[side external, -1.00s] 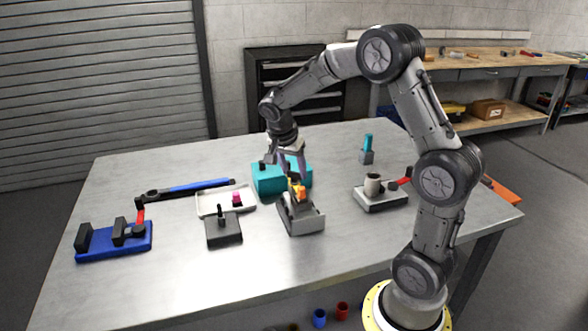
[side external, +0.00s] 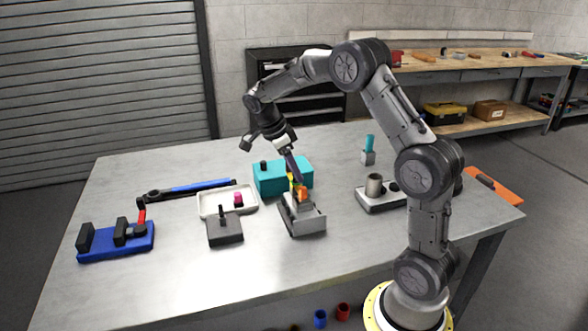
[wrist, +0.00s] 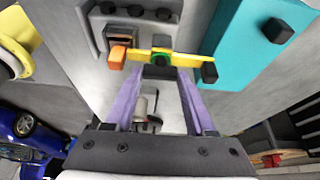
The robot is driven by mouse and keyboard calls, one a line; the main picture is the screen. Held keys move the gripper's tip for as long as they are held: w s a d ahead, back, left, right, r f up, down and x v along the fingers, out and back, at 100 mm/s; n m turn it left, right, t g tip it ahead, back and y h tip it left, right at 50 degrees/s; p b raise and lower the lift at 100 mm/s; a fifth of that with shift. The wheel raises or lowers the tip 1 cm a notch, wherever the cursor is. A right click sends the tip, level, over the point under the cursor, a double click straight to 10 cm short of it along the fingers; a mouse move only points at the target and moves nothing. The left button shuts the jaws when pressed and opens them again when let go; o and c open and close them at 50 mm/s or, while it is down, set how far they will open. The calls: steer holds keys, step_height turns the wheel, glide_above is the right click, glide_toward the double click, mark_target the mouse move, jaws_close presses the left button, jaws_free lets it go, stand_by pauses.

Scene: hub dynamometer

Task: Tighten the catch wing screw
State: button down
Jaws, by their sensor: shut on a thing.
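The catch wing screw (wrist: 160,57), a yellow bar with a green middle, sits at my fingertips in the wrist view. It also shows small and yellow on the fixture in the side view (side external: 297,182). My gripper (wrist: 161,72) is shut on it, with its purple fingers on either side of the middle. In the side view my gripper (side external: 294,177) comes down tilted from the upper left. An orange part (wrist: 117,57) is beside the wing screw, on the grey fixture (side external: 305,221). The fingertips partly hide the screw's lower side.
A teal box (side external: 270,180) stands close behind the fixture. A black block with a post (side external: 224,232) and a white tray (side external: 209,203) lie left. A grey base with a cup (side external: 375,202) stands right. The front of the table is clear.

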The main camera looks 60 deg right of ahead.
stand_by(0.4)
steer(key=shift+c, duration=1.2)
jaws_free()
steer(key=v, duration=1.4)
